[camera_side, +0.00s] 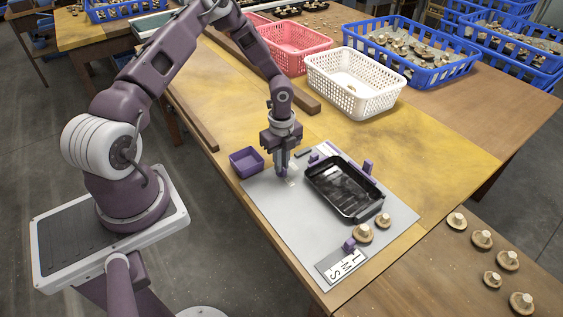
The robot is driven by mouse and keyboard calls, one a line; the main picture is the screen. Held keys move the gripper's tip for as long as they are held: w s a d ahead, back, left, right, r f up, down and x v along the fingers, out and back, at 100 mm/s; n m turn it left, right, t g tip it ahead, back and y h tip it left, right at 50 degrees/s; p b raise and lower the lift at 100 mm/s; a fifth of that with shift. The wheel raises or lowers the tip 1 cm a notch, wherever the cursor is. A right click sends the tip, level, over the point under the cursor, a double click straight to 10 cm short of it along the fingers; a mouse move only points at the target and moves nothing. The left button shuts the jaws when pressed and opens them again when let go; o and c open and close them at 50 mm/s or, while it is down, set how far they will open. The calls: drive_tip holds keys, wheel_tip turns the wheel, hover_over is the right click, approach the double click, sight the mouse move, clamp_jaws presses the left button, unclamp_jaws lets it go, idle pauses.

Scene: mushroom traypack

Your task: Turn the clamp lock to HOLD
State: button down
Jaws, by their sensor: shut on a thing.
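My gripper (284,176) points down over the grey mat (285,220), left of the black tray (344,210). It is shut on a small pale, see-through thing (292,182) at its fingertips; what this is I cannot tell. The black tray lies empty on the mat, with purple blocks at its edges, one at the back right (368,167). A small purple part (314,157) beside a white label plate (326,149) sits behind the tray's left end, apart from my fingers. Which part is the clamp lock, and its setting, is too small to tell.
A purple bin (246,162) stands left of my gripper. Two mushrooms (363,233) and a size plate marked L, M, S (342,266) are at the front, beside a purple block (349,244). A white basket (355,85) and a wooden bar (305,103) stand behind.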

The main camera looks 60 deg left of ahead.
drive_tip(key=n, duration=0.4)
drive_tip(key=shift+n, duration=0.3)
drive_tip(key=n, duration=0.4)
drive_tip(key=shift+n, duration=0.3)
drive_tip(key=n, duration=0.4)
drive_tip(key=shift+n, duration=2.3)
drive_tip(key=c, duration=1.4)
unclamp_jaws()
drive_tip(key=shift+c, duration=0.2)
